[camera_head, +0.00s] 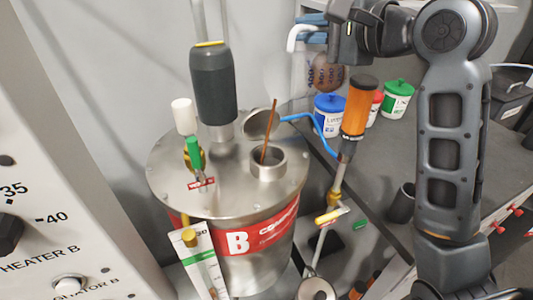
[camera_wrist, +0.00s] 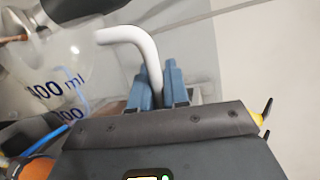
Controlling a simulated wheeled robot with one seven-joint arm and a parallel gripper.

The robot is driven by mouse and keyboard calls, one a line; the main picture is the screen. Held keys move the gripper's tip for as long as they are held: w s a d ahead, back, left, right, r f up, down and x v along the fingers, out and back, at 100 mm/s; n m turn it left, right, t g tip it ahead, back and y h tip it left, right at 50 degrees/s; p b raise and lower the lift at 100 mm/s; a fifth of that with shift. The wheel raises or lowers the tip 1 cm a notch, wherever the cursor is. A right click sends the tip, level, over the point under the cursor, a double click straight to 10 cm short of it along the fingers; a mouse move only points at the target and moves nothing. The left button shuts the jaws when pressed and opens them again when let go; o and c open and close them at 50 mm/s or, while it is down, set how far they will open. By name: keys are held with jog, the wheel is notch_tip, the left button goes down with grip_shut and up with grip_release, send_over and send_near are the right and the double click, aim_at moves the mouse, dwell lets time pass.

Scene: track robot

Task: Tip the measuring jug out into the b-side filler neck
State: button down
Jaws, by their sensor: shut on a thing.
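My gripper (camera_head: 312,30) is shut on the white bent handle of the measuring jug (camera_head: 322,72). The handle shows between the blue fingertips (camera_wrist: 158,90) in the wrist view. The jug is clear with dark blue ml marks, and something brown shows in it. Its body is also at the left of the wrist view (camera_wrist: 55,85); its tilt is hard to tell. The steel drum (camera_head: 165,165) has a red label with a white B. Its open filler neck (camera_head: 268,165) stands on top, with a thin brown rod or stream slanting into it. The jug is above and right of the neck.
A round lid (camera_head: 258,123) stands open behind the neck. A dark cylinder (camera_head: 213,85) rises from the drum top. An orange-handled tool (camera_head: 358,108) and a blue curved line (camera_head: 318,127) are at the right. Several lidded tubs (camera_head: 397,100) sit on the dark bench (camera_head: 375,165).

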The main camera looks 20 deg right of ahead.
jog(key=shift+s+a+f+n+p, duration=0.1)
jog(key=shift+a+n+p, duration=0.05)
jog(key=shift+a+n, duration=0.2)
jog(key=shift+s+a+f+n+p, duration=0.15)
jog(key=shift+a+n, duration=0.1)
jog(key=shift+a, duration=0.2)
dwell(1.6)
jog(key=shift+a+r+n+h+p, duration=0.3)
jog(key=shift+a+r+n+p, duration=0.1)
jog(key=shift+a, duration=0.1)
